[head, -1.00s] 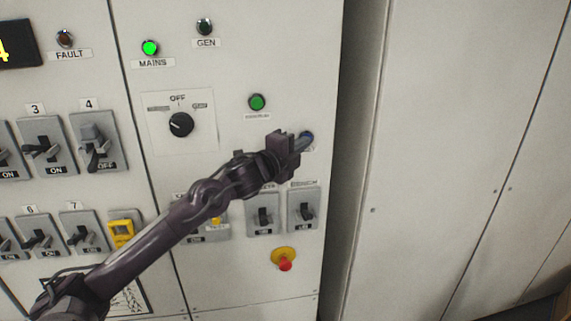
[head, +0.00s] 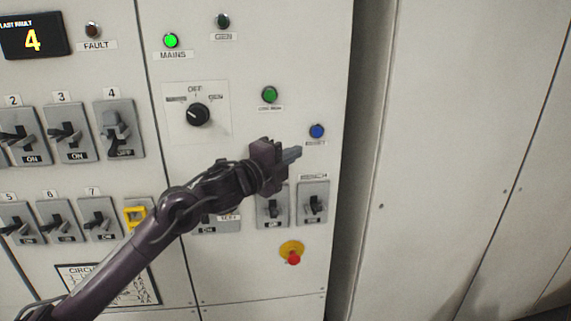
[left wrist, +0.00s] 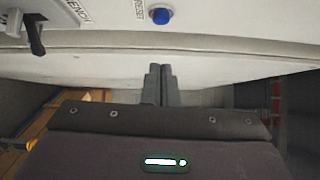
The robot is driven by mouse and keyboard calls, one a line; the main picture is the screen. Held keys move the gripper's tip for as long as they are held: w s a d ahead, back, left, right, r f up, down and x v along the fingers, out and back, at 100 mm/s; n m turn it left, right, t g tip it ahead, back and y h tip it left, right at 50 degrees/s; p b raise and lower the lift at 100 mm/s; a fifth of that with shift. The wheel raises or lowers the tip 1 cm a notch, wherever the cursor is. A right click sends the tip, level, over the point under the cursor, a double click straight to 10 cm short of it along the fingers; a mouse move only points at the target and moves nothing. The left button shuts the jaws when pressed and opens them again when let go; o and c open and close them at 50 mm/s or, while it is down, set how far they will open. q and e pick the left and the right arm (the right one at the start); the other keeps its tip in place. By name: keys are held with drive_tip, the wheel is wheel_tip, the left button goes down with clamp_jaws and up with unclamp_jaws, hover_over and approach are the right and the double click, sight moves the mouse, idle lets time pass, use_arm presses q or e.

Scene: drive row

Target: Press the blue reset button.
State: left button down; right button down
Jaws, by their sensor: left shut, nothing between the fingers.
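The blue reset button (head: 317,131) is on the right part of the grey panel, above a small label. It also shows at the top of the left wrist view (left wrist: 161,16). My left gripper (head: 296,154) is shut and empty. Its fingertips are below and to the left of the button in the head view, apart from it. In the left wrist view the closed fingers (left wrist: 160,72) point toward the panel, with a gap in the picture between the tips and the button. My right gripper is not in view.
A green button (head: 270,94) is up and left of the blue one. Two switches (head: 313,204) and a red emergency stop (head: 292,256) on a yellow base are below. A rotary knob (head: 198,114) is to the left. A plain cabinet door (head: 450,150) is at right.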

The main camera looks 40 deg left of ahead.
use_arm(q)
drive_tip(key=shift+s+f, duration=0.1)
drive_tip(key=shift+s, duration=0.85)
drive_tip(key=shift+a, duration=0.1)
